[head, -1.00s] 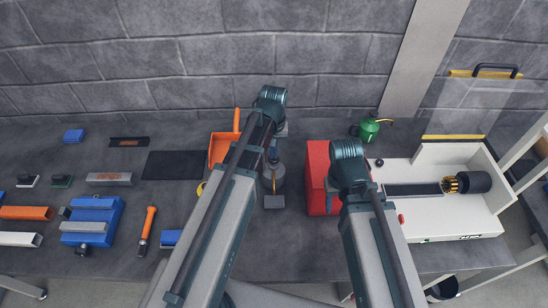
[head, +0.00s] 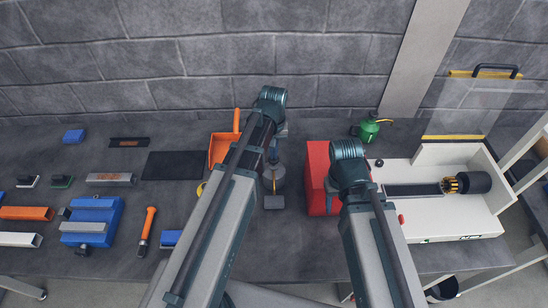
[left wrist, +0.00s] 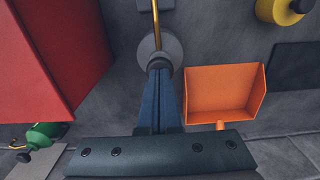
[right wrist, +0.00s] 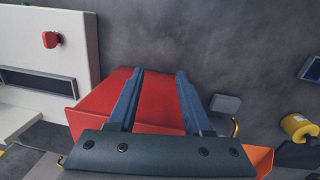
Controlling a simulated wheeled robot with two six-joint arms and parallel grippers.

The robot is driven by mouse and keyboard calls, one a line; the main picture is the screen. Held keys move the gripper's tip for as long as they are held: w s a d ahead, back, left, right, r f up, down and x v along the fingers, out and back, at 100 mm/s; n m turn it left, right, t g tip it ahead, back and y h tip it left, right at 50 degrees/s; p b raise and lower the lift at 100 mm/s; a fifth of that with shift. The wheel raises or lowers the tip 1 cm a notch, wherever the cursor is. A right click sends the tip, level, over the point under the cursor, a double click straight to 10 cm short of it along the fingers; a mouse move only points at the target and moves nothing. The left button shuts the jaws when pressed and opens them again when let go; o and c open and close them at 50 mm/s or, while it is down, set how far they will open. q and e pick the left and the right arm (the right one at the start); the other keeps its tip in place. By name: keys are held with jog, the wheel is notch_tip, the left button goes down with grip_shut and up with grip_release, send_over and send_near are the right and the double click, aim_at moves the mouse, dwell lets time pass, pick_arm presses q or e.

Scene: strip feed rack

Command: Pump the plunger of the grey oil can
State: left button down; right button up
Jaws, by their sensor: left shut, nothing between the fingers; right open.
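The grey oil can (head: 279,178) stands on the bench near the wall, its brass spout pointing toward the front edge. In the left wrist view the can (left wrist: 174,48) is a round grey body with the spout (left wrist: 155,20) running up the picture. My left gripper (head: 273,155) is shut and empty, pointing down over the can. Its closed fingertips (left wrist: 159,65) cover the can's middle in the left wrist view, so the plunger is hidden and contact cannot be told. My right gripper (right wrist: 158,72) is open and empty above the red box (right wrist: 100,100).
The red box (head: 317,160) stands right of the can, and an orange scoop (head: 219,150) lies to its left. A small grey block (head: 274,202) sits in front of the can. A green oil can (head: 369,130) stands farther right, behind a white machine (head: 440,220).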

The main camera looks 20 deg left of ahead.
dwell(0.5)
pick_arm(q)
jog(key=shift+f+b, duration=0.75)
jog(key=shift+f, duration=0.1)
jog(key=shift+r+p, duration=1.4)
jog(key=shift+r, duration=0.1)
jog(key=shift+f, duration=0.1)
